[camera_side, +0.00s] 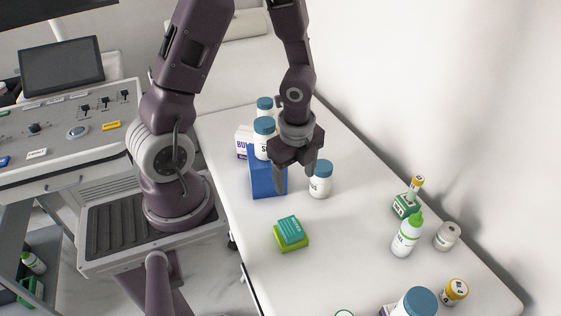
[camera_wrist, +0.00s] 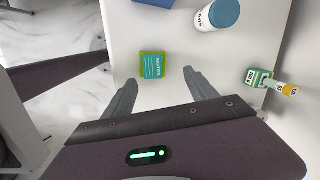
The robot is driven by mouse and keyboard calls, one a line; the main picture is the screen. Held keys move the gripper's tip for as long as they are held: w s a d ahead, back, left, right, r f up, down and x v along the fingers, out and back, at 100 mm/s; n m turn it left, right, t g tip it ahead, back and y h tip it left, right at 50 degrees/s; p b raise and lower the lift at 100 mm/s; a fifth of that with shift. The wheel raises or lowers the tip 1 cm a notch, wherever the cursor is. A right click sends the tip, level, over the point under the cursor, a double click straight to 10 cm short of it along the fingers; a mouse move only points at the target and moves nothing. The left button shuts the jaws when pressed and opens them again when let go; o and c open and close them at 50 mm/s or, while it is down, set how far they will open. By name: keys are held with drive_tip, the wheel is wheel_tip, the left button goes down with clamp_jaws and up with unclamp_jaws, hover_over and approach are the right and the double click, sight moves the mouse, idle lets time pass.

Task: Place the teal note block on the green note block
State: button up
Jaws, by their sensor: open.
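The teal note block (camera_side: 291,230) lies on top of the green note block (camera_side: 291,243) on the white table, turned a little but resting within its outline. In the wrist view the teal block (camera_wrist: 152,66) also shows on the green block (camera_wrist: 141,61), whose rim is visible at the left and top. My gripper (camera_side: 293,186) is open and empty. In the side view it is above the table near the blue box, up and behind the blocks. In the wrist view its two fingers (camera_wrist: 162,88) are spread, with the blocks beyond the fingertips.
A blue box (camera_side: 266,182) with a blue-capped bottle (camera_side: 264,138) on it stands close to my gripper. A blue-capped white bottle (camera_side: 320,180) stands beside it. A green-capped bottle (camera_side: 405,236) and several small containers are at right. The table around the blocks is clear.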

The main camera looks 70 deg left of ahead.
wheel_tip(320, 180, up, 11)
drive_tip(key=n+t+y, duration=0.2)
drive_tip(key=n, duration=0.4)
drive_tip(key=s+d+r+n+t+h, duration=0.2)
drive_tip(key=s+d+r+n+h, duration=0.1)
drive_tip(key=s+d+r+n, duration=0.4)
drive_tip(key=s+r+n, duration=0.2)
drive_tip(key=s+r, duration=0.1)
drive_tip(key=r, duration=0.1)
drive_tip(key=shift+s+r+n+t, duration=0.2)
drive_tip(key=shift+s+n+t, duration=0.05)
drive_tip(key=shift+n+t, duration=0.15)
